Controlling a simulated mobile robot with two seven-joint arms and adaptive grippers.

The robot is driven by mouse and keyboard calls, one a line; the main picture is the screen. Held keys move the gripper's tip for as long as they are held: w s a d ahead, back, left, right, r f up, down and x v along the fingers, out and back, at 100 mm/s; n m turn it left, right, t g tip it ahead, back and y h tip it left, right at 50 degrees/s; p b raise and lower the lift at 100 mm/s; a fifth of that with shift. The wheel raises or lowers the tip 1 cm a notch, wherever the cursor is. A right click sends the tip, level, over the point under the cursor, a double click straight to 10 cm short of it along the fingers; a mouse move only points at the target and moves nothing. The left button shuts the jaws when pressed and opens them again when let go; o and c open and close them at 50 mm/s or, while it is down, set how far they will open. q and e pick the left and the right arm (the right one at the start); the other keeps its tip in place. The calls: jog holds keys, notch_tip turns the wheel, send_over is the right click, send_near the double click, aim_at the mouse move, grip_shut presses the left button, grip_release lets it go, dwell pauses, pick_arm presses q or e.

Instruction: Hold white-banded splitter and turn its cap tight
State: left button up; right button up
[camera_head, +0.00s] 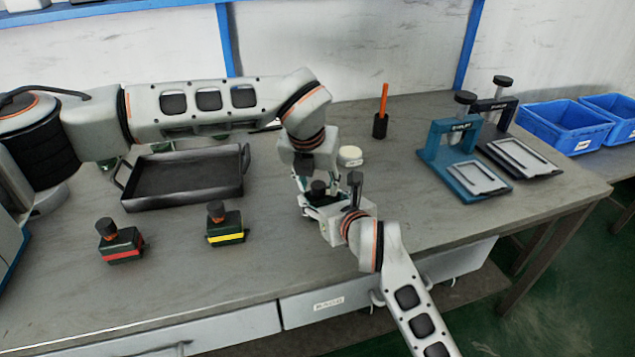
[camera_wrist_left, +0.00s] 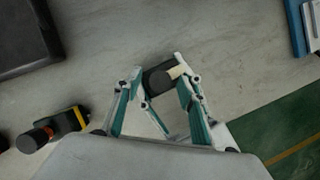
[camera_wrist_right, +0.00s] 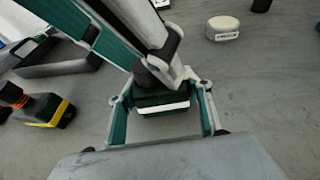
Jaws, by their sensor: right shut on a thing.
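The white-banded splitter, a dark block with a white stripe (camera_wrist_right: 163,107), is held by its body between the fingers of my right gripper (camera_wrist_right: 160,98). Its dark round cap (camera_wrist_right: 150,73) is on top and also shows in the head view (camera_head: 318,187). My left gripper (camera_wrist_left: 158,76) reaches down from above, its fingers apart on either side of the cap. Whether those fingers touch the cap is not clear. In the head view the left gripper (camera_head: 309,176) and right gripper (camera_head: 325,200) meet at the splitter and partly hide it.
A yellow-banded splitter (camera_head: 226,229) and a red-banded splitter (camera_head: 121,245) stand on the table at left. A dark tray (camera_head: 185,202) lies behind them. A white round container (camera_head: 350,156), a dark holder with an orange stick (camera_head: 380,126) and a blue press (camera_head: 437,150) stand beyond the grippers.

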pick_arm(q)
jog(key=c, duration=0.9)
jog(key=shift+c, duration=0.2)
jog(key=shift+m, duration=0.6)
jog(key=o, duration=1.1)
